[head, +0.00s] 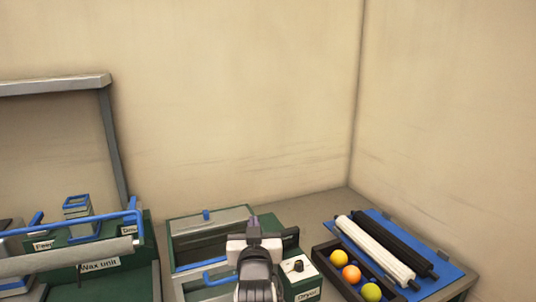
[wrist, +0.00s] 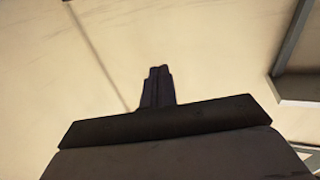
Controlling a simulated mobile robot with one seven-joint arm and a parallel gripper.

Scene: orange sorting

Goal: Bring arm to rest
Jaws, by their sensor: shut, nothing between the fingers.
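My gripper (head: 253,222) shows at the bottom middle of the head view, in front of the green dryer unit (head: 282,240). Its fingers are together with nothing between them. In the wrist view my gripper (wrist: 158,72) shows as a narrow dark closed pair of fingers against the beige wall (wrist: 210,40). It touches nothing that I can see. The lower part of my arm is cut off by the bottom edge of the head view.
A green wax unit (head: 105,272) with blue rails stands at the left. At the right, a dark tray (head: 325,268) holds three round fruits, orange and yellow-green, beside a blue roller unit (head: 440,268) with white and black rollers. Walls rise behind; the air above is clear.

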